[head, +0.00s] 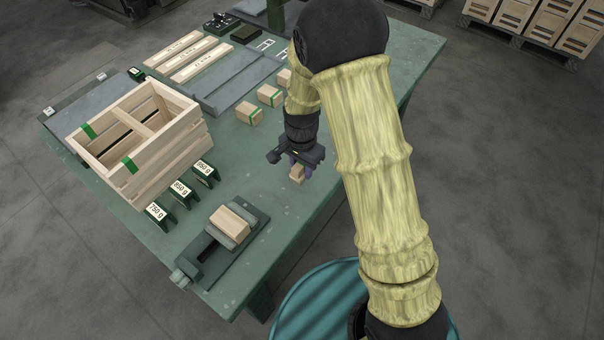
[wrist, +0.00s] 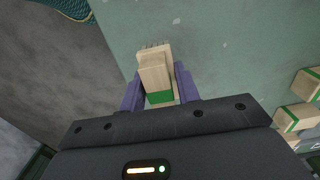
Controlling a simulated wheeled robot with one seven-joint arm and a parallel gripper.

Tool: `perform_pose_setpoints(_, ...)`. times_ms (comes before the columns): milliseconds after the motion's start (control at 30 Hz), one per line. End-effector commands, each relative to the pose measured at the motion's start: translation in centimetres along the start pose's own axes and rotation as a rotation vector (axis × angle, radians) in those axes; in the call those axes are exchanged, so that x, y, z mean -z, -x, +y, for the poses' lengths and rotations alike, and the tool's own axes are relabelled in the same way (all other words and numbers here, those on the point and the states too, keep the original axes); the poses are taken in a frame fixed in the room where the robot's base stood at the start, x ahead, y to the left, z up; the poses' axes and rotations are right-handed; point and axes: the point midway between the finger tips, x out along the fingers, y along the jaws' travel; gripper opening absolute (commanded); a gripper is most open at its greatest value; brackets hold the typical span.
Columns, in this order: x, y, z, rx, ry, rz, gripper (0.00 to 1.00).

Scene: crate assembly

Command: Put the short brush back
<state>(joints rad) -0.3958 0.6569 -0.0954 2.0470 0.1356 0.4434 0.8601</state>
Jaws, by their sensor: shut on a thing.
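The short brush (wrist: 154,72) is a small pale wooden block with a green band and a grey bristly edge at its far end. My gripper (wrist: 160,88) is shut on it, with a purple finger on each side. In the head view the brush (head: 297,174) shows below my gripper (head: 297,161), over the right part of the green table (head: 330,130). I cannot tell whether it touches the table top. The fingers hide part of it.
Several wooden blocks with green bands (head: 249,113) stand in a row behind my gripper. A slatted wooden crate (head: 165,135) stands at left. Weight-labelled green pieces (head: 182,192) and a vise (head: 207,255) holding a wooden block (head: 231,222) are near the front.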

Motion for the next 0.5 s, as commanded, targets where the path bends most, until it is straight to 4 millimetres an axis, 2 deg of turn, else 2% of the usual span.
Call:
perform_pose_setpoints(133,0.0,-0.7,0.0,-0.002,0.000,-0.001,0.07)
perform_pose_setpoints(333,0.0,-3.4,0.1,-0.002,0.000,-0.001,0.07)
perform_pose_setpoints(500,0.0,-3.7,0.0,0.000,0.000,0.000,0.07)
